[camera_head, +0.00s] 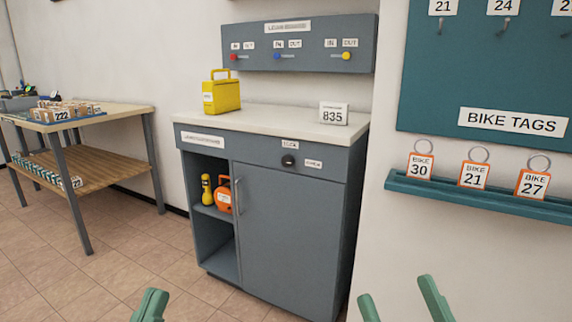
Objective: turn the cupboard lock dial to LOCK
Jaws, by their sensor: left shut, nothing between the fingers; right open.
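The cupboard (285,228) is a grey unit with a pale top, standing against the wall ahead. Its lock dial (289,161) is a small dark round knob on the front panel above the door. One white label sits above the dial and another to its right; their print is too small to read surely, and so is the dial's setting. My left gripper (150,304) is shut and empty at the bottom edge, well short of the cupboard. My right gripper (400,298) is open and empty at the bottom, to the right, also far from the dial.
A yellow box (222,97) and an 835 sign (333,114) stand on the cupboard top. Open shelves hold a yellow torch-like item (207,189) and an orange item (223,197). A teal ledge (480,195) with bike tags juts out at right. A table (115,117) stands left.

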